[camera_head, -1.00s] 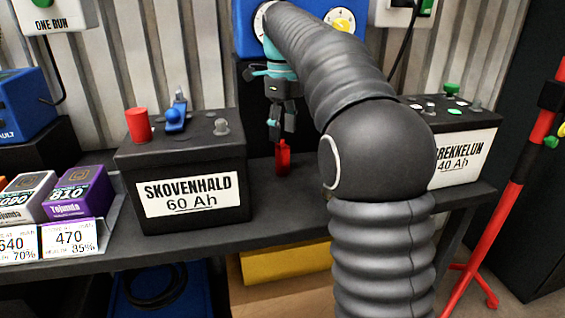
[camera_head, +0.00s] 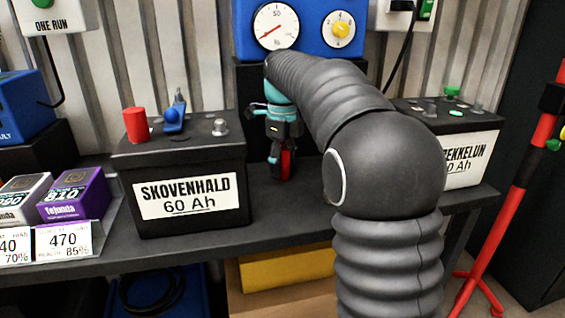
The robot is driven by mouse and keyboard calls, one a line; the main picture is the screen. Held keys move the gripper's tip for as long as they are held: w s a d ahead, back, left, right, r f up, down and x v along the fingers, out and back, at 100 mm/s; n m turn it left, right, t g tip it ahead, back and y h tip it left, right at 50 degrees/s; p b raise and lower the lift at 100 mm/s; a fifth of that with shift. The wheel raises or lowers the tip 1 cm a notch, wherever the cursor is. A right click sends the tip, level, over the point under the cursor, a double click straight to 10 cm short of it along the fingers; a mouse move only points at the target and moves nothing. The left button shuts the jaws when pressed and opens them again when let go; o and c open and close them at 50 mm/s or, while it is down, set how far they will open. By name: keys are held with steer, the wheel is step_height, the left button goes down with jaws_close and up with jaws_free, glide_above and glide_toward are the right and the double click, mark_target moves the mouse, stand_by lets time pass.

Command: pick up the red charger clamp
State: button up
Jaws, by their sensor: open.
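The red charger clamp (camera_head: 286,166) stands upright on the dark bench, between the two batteries. My gripper (camera_head: 281,163) points down at it, with its dark fingers open. The fingers overlap the clamp's upper part in the picture and partly hide it. One finger shows on the clamp's left. I cannot tell whether the fingers touch it. A blue clamp (camera_head: 175,117) sits on top of the left battery (camera_head: 190,165), labelled SKOVENHALD 60 Ah.
The right battery (camera_head: 470,160) is partly hidden by my arm. A blue charger (camera_head: 300,45) with two dials stands behind. Bare bench (camera_head: 270,205) lies in front of the clamp.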

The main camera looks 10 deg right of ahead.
mark_target(283, 150)
jaws_close()
steer(key=shift+r, duration=0.15)
steer(key=shift+r, duration=0.65)
step_height(283, 150, up, 3)
steer(key=shift+f+p, duration=0.2)
steer(key=shift+p, duration=0.4)
steer(key=s+d+r+p, duration=0.1)
steer(key=s+d+r, duration=0.4)
steer(key=d, duration=0.5)
steer(key=shift+s+d+r, duration=0.15)
steer(key=shift+s+r, duration=0.1)
steer(key=shift+r, duration=0.7)
steer(key=shift+s, duration=0.1)
